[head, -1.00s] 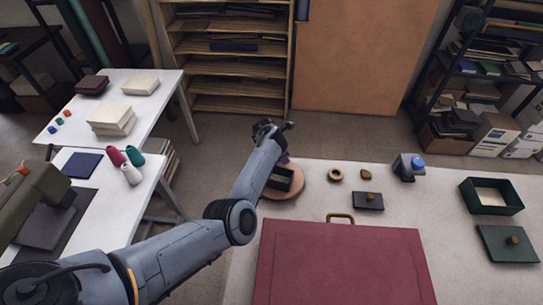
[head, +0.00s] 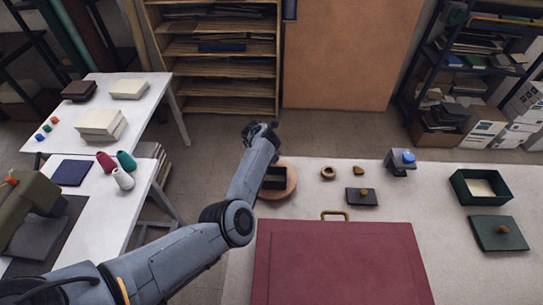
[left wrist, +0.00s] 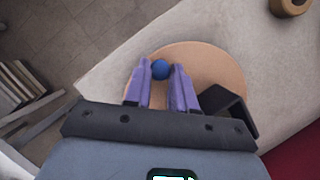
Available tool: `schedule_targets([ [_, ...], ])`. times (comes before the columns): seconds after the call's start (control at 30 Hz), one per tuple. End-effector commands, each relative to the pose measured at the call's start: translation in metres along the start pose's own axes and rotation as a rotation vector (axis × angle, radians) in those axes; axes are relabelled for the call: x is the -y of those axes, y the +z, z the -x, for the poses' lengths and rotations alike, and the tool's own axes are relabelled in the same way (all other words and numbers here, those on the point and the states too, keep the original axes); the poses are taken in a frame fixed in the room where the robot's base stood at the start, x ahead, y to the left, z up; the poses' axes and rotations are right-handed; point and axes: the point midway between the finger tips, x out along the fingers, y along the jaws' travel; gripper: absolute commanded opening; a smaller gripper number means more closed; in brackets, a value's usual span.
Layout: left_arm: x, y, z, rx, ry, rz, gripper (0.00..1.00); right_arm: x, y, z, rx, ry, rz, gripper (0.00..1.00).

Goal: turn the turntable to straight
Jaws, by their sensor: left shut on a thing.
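The turntable (head: 290,182) is a round tan disc at the table's far left corner. It also shows in the left wrist view (left wrist: 215,67). A dark open box (head: 274,178) stands on it, partly hidden by my left arm in the head view; in the left wrist view the box (left wrist: 231,108) is right of my fingers. A blue round knob (left wrist: 160,69) is at the disc's edge. My left gripper (left wrist: 161,77) has its purple fingers shut on this knob. In the head view the fingertips are hidden behind the arm. My right gripper is not in view.
A large dark red case (head: 338,262) lies at the table's front. A wooden ring (head: 328,172), a black lid with a knob (head: 362,198), a grey device with a blue top (head: 401,162) and a green box (head: 481,187) stand to the right. Bare tabletop lies between them.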

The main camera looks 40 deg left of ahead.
Motion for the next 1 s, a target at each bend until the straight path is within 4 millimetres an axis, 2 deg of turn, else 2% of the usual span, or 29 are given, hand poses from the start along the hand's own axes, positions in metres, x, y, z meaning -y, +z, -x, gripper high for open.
schedule_targets([
  [0.17, 0.000, 0.001, 0.000, 0.001, 0.000, -0.001, 0.00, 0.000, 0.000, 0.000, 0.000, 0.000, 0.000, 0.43],
  [0.2, 0.000, 0.001, 0.000, 0.001, 0.000, -0.001, 0.26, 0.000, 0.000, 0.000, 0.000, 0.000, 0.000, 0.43],
  [0.37, 0.000, 0.000, 0.000, 0.001, 0.000, -0.001, 0.50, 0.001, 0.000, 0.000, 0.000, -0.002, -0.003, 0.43],
  [0.77, 0.000, 0.000, 0.006, -0.001, 0.000, 0.000, 0.50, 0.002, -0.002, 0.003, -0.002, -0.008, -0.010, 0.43],
  [1.0, -0.001, 0.002, 0.040, 0.001, 0.002, -0.001, 0.50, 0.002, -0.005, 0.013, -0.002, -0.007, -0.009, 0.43],
])
